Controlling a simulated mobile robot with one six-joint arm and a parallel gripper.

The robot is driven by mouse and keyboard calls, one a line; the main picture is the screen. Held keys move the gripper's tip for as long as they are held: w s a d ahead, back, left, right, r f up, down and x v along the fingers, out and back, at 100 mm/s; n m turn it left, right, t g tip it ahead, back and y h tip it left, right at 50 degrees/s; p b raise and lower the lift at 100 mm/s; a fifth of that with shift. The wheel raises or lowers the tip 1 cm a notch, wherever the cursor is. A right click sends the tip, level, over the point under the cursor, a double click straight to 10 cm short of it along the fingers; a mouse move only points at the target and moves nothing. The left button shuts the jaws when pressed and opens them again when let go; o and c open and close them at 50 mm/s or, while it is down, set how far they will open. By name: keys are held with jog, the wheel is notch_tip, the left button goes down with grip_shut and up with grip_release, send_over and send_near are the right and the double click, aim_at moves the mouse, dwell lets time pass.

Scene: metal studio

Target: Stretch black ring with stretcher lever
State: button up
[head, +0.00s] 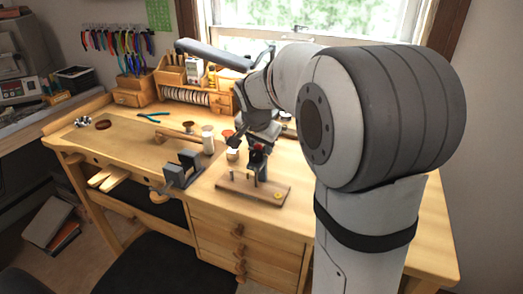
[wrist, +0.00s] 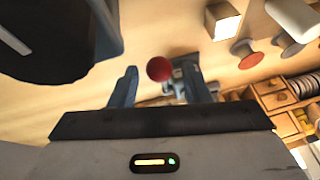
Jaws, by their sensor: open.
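The ring stretcher stands on a wooden base board (head: 236,193) near the front of the bench. Its lever ends in a red ball knob (head: 257,148), which also shows in the wrist view (wrist: 159,69). My gripper (wrist: 161,88) is open. In the wrist view the knob appears in the gap between its two fingers, near the tips; I cannot tell whether it touches either one. In the head view the gripper is above the stretcher and partly hides it. I cannot make out the black ring in either view.
A grey vise (head: 182,171) sits at the bench's front edge, left of the stretcher. A white cylinder (head: 208,140) and a wooden block (wrist: 222,22) stand nearby. Blue-handled pliers (head: 153,115) lie further back. Wooden organisers (head: 184,96) line the back; the left bench top is mostly clear.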

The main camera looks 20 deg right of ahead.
jog(key=v, duration=0.3)
jog(key=shift+r, duration=0.1)
jog(key=shift+n+g, duration=0.3)
jog(key=shift+n, duration=0.2)
jog(key=r+p, duration=0.2)
jog(key=r, duration=0.2)
jog(key=s+r+p, duration=0.1)
jog(key=r+p, duration=0.1)
jog(key=r, duration=0.3)
jog(key=r+p, duration=0.2)
jog(key=r, duration=0.2)
jog(key=shift+s+a+r, duration=0.2)
jog(key=shift+s+a, duration=0.05)
jog(key=shift+a, duration=0.1)
jog(key=c, duration=0.8)
jog(key=shift+f, duration=0.2)
grip_shut()
jog(key=x, duration=0.3)
jog(key=s+x, duration=0.1)
jog(key=x, duration=0.3)
jog(key=a+x, duration=0.1)
jog(key=x, duration=0.3)
jog(key=shift+s+d+f, duration=0.1)
jog(key=shift+s+f, duration=0.05)
jog(key=shift+f, duration=0.45)
jog(key=shift+s+a+f, duration=0.15)
jog(key=shift+a+f, duration=0.1)
jog(key=shift+f, duration=0.4)
